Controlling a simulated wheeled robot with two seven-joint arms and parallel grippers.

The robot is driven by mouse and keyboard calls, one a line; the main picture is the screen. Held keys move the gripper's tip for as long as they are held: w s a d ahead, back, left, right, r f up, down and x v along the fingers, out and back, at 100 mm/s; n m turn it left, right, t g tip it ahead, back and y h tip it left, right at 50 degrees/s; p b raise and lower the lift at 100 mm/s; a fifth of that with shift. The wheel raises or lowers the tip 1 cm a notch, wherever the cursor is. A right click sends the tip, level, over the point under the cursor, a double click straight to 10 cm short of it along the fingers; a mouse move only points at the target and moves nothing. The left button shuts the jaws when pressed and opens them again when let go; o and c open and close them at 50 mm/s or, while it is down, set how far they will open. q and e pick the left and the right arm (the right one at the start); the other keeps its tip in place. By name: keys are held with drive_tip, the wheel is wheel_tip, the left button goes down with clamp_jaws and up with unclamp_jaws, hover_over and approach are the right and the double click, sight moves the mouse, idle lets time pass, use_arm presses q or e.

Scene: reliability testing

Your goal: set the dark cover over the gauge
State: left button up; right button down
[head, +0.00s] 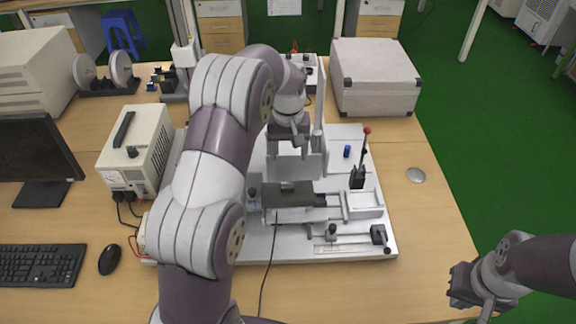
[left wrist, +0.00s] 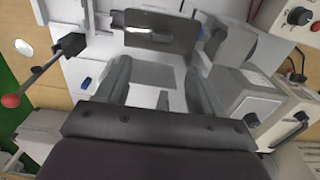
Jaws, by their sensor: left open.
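I cannot pick out the gauge with certainty; my left arm hides part of the fixture. My left gripper (head: 296,168) is open, pointing down behind the dark block.
A black lever with a red knob (head: 367,131) stands right of my left gripper, near a small blue part (head: 347,151). A large grey case (head: 375,78) is behind. A beige instrument (head: 138,150) stands left.

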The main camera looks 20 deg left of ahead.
use_arm(q)
drive_tip(key=s+d+m, duration=0.2)
drive_tip(key=s+d, duration=0.1)
drive_tip(key=s, duration=0.7)
drive_tip(key=s+d+m+t, duration=0.1)
drive_tip(key=s+d+m, duration=0.2)
drive_tip(key=s, duration=0.8)
drive_tip(key=shift+s+d+r, duration=0.25)
drive_tip(key=shift+s+r, duration=0.05)
drive_tip(key=shift+r, duration=0.05)
